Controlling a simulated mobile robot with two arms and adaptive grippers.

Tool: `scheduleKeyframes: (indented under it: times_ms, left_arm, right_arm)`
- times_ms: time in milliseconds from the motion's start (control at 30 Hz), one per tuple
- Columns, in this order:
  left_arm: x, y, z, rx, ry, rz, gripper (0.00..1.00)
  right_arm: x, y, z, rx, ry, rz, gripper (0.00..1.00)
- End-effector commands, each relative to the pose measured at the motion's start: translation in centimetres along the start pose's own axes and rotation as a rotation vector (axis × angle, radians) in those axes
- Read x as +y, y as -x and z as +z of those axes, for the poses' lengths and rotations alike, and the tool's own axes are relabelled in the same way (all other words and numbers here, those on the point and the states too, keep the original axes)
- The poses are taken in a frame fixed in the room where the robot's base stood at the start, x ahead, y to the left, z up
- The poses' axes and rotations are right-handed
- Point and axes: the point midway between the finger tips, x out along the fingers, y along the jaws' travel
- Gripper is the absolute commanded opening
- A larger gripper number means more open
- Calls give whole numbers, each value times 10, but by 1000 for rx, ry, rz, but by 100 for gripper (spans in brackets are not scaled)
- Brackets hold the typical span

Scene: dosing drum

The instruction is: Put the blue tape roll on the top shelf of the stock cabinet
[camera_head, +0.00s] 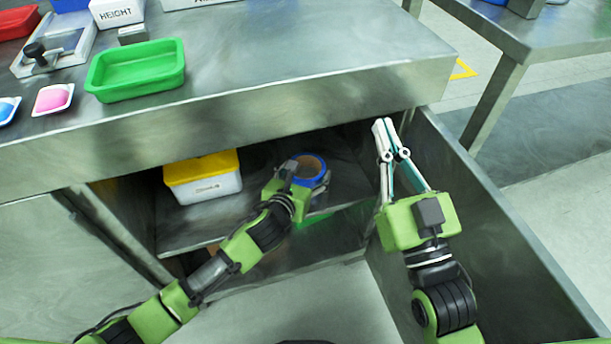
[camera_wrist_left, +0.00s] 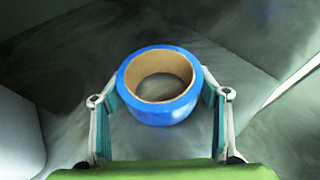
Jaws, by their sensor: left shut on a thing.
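The blue tape roll (camera_head: 322,180), with a brown inner ring, is inside the stock cabinet, over its top shelf (camera_head: 215,220). My left gripper (camera_head: 297,172) reaches into the cabinet and is shut on the roll. In the left wrist view the roll (camera_wrist_left: 165,115) sits between the two fingers (camera_wrist_left: 164,105), its hole facing the camera. I cannot tell whether the roll touches the shelf. My right gripper (camera_head: 384,124) is shut and empty, at the cabinet's right side near the open door (camera_head: 500,235).
A white box with a yellow lid (camera_head: 203,178) stands on the top shelf, left of the roll. The worktop (camera_head: 290,40) overhangs the opening and carries a green tray (camera_head: 136,70). Something green (camera_head: 313,220) shows below the shelf.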

Motion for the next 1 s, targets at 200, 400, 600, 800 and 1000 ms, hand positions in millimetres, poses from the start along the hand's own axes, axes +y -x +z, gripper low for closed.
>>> scheduleKeyframes:
  times_ms: [200, 400, 600, 800, 1000]
  left_arm:
    - [0, -2, -4, -1, 0, 0, 44]
    - [0, -2, -4, -1, 0, 0, 44]
    - [0, -3, -7, 0, 1, 0, 85]
    - [0, -3, -7, 0, 1, 0, 85]
    - [0, -2, -4, -1, 0, 0, 85]
  right_arm:
    - [-2, 0, -15, 69, -3, -4, 0]
    - [-2, 0, -15, 68, -3, -4, 0]
    - [-2, 0, -17, 78, -3, -4, 0]
    - [-2, 0, -16, 77, -3, -4, 0]
    - [-2, 0, -16, 71, -3, -4, 0]
